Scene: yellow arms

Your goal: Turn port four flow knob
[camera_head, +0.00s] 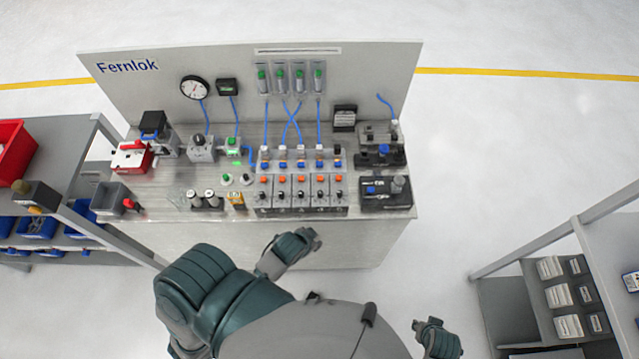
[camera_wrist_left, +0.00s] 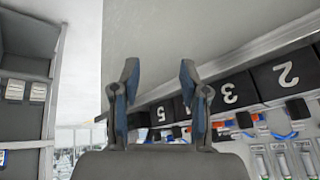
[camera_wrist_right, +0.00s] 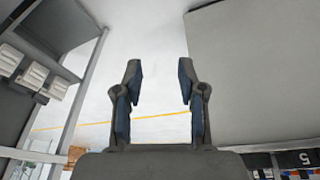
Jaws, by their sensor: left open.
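The valve manifold (camera_head: 301,190) stands at the front of the workbench, a row of blocks with orange buttons, small knobs and blue-collared fittings. In the left wrist view its black number plates appear upside down, with 5 (camera_wrist_left: 187,133), 3 (camera_wrist_left: 230,95) and 2 (camera_wrist_left: 286,73) readable. The plate between 5 and 3 is mostly hidden behind a finger. I cannot single out the port four flow knob clearly. My left gripper (camera_head: 310,237) is open and empty, just in front of the manifold, apart from it. My right gripper (camera_wrist_right: 158,85) is open and empty, away to the right of the bench.
Green-topped flow meters (camera_head: 290,78) hang on the back panel (camera_head: 370,65), with blue tubes running down. A black device (camera_head: 384,192) sits right of the manifold; yellow and grey fittings (camera_head: 237,200) stand left. Shelves flank both sides. The floor (camera_head: 480,170) right of the bench is clear.

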